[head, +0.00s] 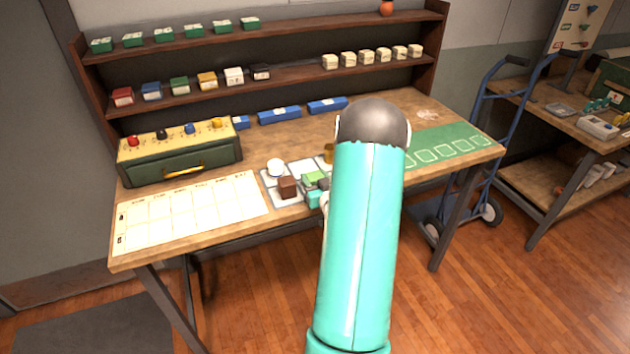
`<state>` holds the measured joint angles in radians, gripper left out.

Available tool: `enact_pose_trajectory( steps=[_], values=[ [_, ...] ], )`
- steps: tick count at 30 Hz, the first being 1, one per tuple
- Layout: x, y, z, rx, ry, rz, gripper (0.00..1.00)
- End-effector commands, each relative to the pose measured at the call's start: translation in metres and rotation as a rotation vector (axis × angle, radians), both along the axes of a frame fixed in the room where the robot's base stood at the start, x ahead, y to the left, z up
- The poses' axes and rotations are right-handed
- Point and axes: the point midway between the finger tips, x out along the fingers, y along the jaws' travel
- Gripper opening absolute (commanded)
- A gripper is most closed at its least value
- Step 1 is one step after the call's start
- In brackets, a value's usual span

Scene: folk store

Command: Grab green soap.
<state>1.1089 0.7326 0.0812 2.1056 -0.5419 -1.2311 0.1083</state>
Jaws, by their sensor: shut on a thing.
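The green soap (313,178) is a small light-green block at the middle of the wooden table. My gripper (315,188) is at the soap and shut on it, low over a grey tray (271,186). My own arm crosses the picture in front and hides part of the gripper and the table behind it. I cannot tell whether the soap still touches the tray.
Beside the soap on the tray are a brown block (287,187) and a white round item (276,168). A green toolbox (180,158) and a paper chart (190,212) lie left. A green mat (450,142) lies right. Shelves (260,38) with small boxes stand behind.

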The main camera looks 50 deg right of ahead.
Motion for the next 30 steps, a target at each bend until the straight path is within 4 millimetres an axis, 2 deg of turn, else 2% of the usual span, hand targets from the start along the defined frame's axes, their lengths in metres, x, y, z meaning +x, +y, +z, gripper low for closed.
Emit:
enact_pose_trajectory(
  steps=[8,14,24,30],
  values=[
    [0.0,0.0,0.009,-0.001,0.001,0.0,0.22],
    [-0.001,0.001,0.035,-0.003,0.001,0.0,0.22],
    [-0.026,0.047,0.096,-0.003,-0.002,0.0,0.22],
    [-0.049,0.09,0.114,-0.001,0.0,0.001,0.22]
  ],
)
